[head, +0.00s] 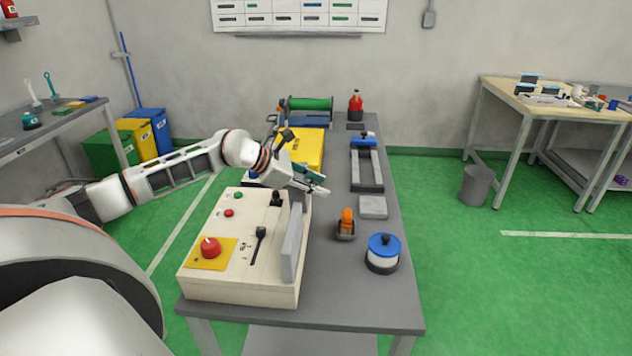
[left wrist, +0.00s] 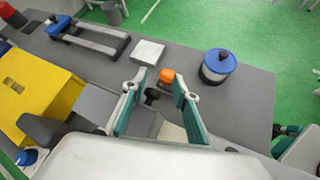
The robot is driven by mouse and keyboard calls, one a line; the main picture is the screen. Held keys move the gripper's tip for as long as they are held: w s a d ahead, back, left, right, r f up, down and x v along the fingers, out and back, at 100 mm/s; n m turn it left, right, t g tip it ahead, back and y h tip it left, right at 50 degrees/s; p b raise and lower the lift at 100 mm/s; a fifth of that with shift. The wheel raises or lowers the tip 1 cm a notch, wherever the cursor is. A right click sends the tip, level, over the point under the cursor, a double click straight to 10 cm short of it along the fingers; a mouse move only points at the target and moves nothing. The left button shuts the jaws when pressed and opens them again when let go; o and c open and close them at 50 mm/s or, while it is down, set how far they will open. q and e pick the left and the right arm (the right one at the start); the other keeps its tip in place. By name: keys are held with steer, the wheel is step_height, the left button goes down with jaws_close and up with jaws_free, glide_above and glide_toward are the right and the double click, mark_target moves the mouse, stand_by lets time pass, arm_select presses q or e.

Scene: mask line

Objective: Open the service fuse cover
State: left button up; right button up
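A cream control box (head: 240,287) stands on the near part of the grey bench. An upright grey panel (head: 293,243) stands along its right side; I cannot tell surely whether it is the service fuse cover. My left gripper (head: 320,188) is above the box's far end, and its teal fingers (left wrist: 159,108) are apart. In the left wrist view a black knob (left wrist: 152,96) shows between the fingers, with no visible contact.
A yellow case (head: 312,147) is just beyond the gripper. An orange item (head: 346,222), a grey block (head: 373,207) and a blue-lidded pot (head: 383,254) stand right of the box. The box top carries a red button (head: 210,247) and a black lever (head: 259,240).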

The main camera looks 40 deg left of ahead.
arm_select(q)
steer(key=shift+s+a+f, duration=0.15)
steer(key=shift+a+f, duration=0.35)
steer(key=shift+f, duration=0.3)
steer(key=shift+r, duration=0.1)
steer(key=shift+s+a+r, duration=0.3)
steer(key=shift+s+a, duration=0.05)
steer(key=v, duration=1.1)
steer(key=shift+d+r, duration=0.35)
